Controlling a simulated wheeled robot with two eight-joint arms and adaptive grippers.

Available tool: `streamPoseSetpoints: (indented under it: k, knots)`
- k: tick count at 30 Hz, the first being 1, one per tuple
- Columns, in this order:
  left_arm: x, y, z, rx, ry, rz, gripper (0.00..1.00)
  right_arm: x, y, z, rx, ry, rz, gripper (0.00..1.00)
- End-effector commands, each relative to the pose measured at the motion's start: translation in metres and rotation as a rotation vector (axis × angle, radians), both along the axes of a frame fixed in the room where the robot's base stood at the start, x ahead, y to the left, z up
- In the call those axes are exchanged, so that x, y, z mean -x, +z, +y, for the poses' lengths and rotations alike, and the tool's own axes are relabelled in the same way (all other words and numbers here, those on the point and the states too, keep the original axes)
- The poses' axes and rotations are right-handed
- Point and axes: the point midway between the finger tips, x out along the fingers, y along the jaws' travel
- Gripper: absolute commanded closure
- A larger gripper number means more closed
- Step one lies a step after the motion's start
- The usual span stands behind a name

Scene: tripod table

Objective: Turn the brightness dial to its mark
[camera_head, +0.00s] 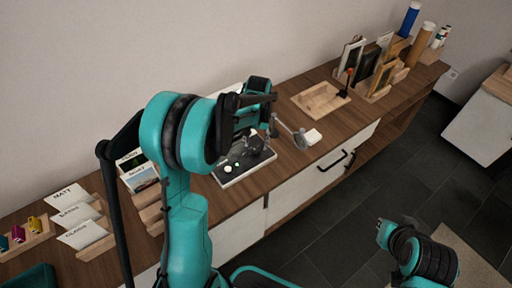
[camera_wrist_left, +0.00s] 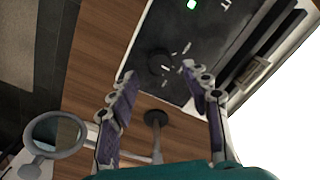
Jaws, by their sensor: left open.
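A dark console (camera_head: 232,179) with a pale edge lies on the wooden counter, and it fills the top of the left wrist view (camera_wrist_left: 215,40). A round black dial (camera_wrist_left: 158,63) sits on the console near its edge, with short white marks on one side. In the head view I cannot make out the dial behind my gripper. My left gripper (camera_wrist_left: 160,73) is open, its two purple-padded fingers spread on either side of the dial in the picture. I cannot tell whether they touch it. In the head view my left gripper (camera_head: 256,138) is over the console.
A grey magnifier on a stand (camera_head: 300,138) stands right beside the console and shows in the left wrist view (camera_wrist_left: 57,134). A green light (camera_head: 236,164) glows on the console. A wooden tray (camera_head: 318,106) lies to the right. Labelled card holders (camera_head: 80,222) stand at left.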

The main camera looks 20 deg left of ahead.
Motion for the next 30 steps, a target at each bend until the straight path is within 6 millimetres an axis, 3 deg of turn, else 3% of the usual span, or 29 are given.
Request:
streamPoseSetpoints:
  k: [6, 12, 30]
  knots:
    - [0.0, 0.049, -0.001, 0.0, 0.0, 0.0, 0.52, 0.0, 0.0, 0.0, 0.0, 0.0, 0.0, 1.0]
    - [0.0, 0.074, -0.002, 0.0, 0.0, 0.0, 0.52, 0.0, 0.0, 0.0, 0.0, 0.0, 0.0, 1.0]
    - [0.0, 0.081, -0.002, 0.0, 0.0, -0.001, 0.52, 0.0, 0.0, 0.0, 0.0, 0.0, 0.0, 1.0]
